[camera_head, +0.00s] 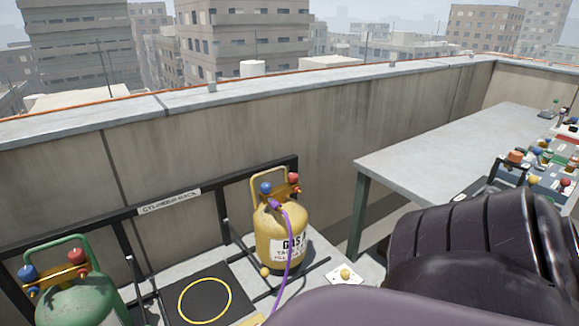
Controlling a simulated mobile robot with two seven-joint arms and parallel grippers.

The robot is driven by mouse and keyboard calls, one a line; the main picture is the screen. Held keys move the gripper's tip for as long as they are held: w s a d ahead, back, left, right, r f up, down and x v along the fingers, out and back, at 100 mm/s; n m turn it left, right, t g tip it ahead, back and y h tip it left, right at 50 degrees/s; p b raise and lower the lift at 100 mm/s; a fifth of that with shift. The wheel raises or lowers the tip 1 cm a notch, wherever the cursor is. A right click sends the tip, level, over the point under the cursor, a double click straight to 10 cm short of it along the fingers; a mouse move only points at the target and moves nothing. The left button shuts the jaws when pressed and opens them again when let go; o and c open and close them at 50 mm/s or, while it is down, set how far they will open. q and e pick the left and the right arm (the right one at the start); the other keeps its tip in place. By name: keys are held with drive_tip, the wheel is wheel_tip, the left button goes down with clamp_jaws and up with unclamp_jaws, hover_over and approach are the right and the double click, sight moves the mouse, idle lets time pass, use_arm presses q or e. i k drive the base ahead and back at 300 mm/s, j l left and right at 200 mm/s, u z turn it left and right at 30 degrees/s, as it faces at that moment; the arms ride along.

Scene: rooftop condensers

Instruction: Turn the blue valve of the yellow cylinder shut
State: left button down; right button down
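The yellow cylinder (266,229) stands upright on the floor at the cylinder rack, just right of the middle of the rack area. Its blue valve (266,188) sits on top at the left, and a red valve (293,177) sits at the right. A purple hose (290,236) comes from the fitting under the valves and hangs down the cylinder's front. I cannot tell from here how far the blue valve is turned. Neither of my grippers shows in this view, and nothing is seen touching the valves.
A green cylinder (78,302) with its own blue and red valves stands at the lower left. The black rack (121,216) runs along the parapet wall. A black mat with a yellow ring (205,299) lies empty. A grey table (431,155) on the right holds several items.

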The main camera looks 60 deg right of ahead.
sight(265, 187)
drive_tip(key=z, duration=1.85)
